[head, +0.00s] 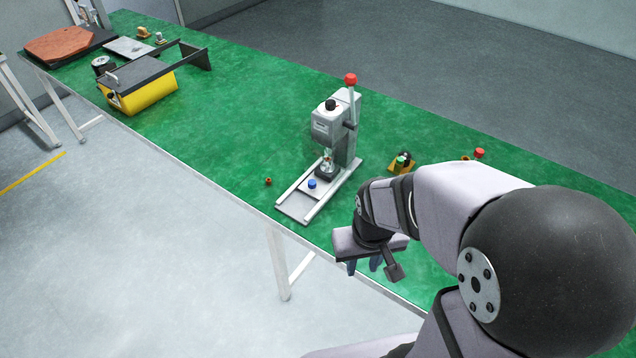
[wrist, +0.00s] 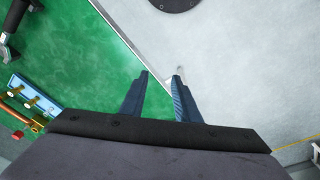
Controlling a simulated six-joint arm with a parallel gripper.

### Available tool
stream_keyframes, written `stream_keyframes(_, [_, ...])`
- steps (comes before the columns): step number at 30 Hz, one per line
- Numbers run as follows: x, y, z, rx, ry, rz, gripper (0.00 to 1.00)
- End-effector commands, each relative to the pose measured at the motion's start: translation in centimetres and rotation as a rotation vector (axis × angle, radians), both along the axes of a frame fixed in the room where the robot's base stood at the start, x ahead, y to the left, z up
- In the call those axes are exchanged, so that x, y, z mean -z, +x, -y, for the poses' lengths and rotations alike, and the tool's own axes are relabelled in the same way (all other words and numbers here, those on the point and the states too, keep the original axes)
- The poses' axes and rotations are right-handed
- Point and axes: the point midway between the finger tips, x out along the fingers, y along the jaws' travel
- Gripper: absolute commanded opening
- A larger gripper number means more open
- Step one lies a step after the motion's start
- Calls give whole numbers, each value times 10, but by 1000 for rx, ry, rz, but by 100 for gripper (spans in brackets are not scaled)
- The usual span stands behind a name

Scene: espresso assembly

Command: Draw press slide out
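The press (head: 334,128) stands upright near the front edge of the green table, with a grey body and a red-knobbed lever (head: 351,80). Its slide (head: 299,204) lies low between two pale rails at the press's foot, towards the front edge. A small blue knob (head: 312,184) sits on it, and a dark holder stands behind that under the press head. My gripper (head: 363,267) points down to the right of the rails, beside the table's front edge, apart from the press. In the wrist view its two blue fingers (wrist: 161,75) are spread with nothing between them.
A small yellow fixture (head: 401,166) and a red cap (head: 479,152) lie right of the press. A small red part (head: 268,181) lies left of it. The green table between is clear.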

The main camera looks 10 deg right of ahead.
Motion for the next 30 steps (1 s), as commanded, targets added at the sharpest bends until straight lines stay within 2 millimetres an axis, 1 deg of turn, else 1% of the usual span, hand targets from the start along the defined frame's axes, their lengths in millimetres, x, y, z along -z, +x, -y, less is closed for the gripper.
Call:
stream_keyframes(1, [10,17,5,4,-12,46,29])
stream_keyframes(2, [14,29,9,4,-18,83,29])
stream_keyframes(3, [18,46,13,7,-26,135,29])
stream_keyframes(5, [25,74,19,3,-35,221,29])
stream_keyframes(6, [29,93,23,-1,-38,283,29])
stream_keyframes(8, [33,123,26,-9,-34,378,29])
stream_keyframes(9, [35,141,27,-17,-28,441,29])
stream_keyframes(12, [37,184,25,-42,6,597,29])
stream_keyframes(16, [36,230,14,-82,85,791,29])
stream_keyframes(19, [33,255,1,-117,172,926,29])
stream_keyframes(21, [31,268,-7,-150,239,1009,29])
stream_keyframes(23, [34,277,-13,-195,296,1064,29])
stream_keyframes(26, [42,283,-16,-302,340,1091,29])
stream_keyframes(30, [61,283,-11,-425,346,1069,29])
